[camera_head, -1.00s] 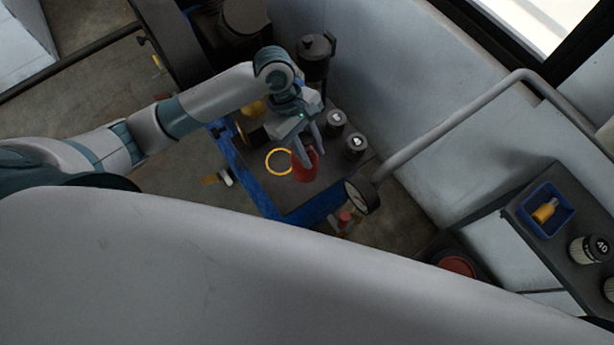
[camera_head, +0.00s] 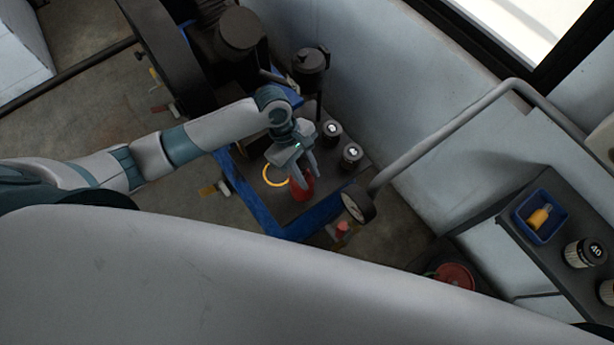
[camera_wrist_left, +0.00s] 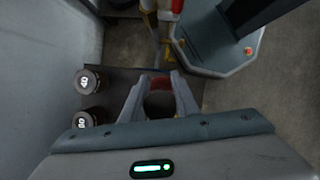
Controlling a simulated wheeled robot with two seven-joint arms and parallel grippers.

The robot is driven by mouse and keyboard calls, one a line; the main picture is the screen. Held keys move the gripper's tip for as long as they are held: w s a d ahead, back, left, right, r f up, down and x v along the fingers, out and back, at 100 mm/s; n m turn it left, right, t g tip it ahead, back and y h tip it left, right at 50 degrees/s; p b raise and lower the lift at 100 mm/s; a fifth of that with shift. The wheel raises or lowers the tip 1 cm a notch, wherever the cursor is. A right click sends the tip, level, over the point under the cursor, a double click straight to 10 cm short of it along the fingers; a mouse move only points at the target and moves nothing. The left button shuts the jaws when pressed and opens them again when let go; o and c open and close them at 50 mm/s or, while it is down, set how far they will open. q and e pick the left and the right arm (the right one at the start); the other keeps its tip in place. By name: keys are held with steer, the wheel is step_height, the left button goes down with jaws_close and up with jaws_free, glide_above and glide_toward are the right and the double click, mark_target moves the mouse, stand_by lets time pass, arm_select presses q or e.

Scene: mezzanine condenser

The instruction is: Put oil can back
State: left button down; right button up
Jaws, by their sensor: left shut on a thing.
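The red oil can (camera_head: 301,191) is over the dark bench top (camera_head: 285,212), near its front right part. My left gripper (camera_head: 305,180) is shut on it from above, a finger on either side. In the left wrist view the can (camera_wrist_left: 160,84) shows red and dark between the fingers (camera_wrist_left: 160,98). A yellow ring (camera_head: 266,181) lies on the bench top just left of the can. The can's base is partly hidden, so I cannot tell whether it touches the bench. My right gripper is not in view.
Two dark labelled canisters (camera_head: 350,156) stand right of the gripper. A round gauge (camera_head: 357,204) and a grey rail (camera_head: 440,132) are farther right. A blue edge (camera_head: 318,216) borders the bench. A blue bin (camera_head: 540,214) sits on the right-hand shelf.

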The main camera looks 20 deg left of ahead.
mark_target(298, 161)
arm_select(q)
steer(key=shift+f, duration=1.45)
steer(key=c, duration=1.4)
jaws_free()
steer(key=b+v, duration=0.1)
steer(key=v, duration=1)
steer(key=shift+b, duration=0.3)
steer(key=shift+a+r, duration=0.2)
steer(key=shift+r, duration=0.35)
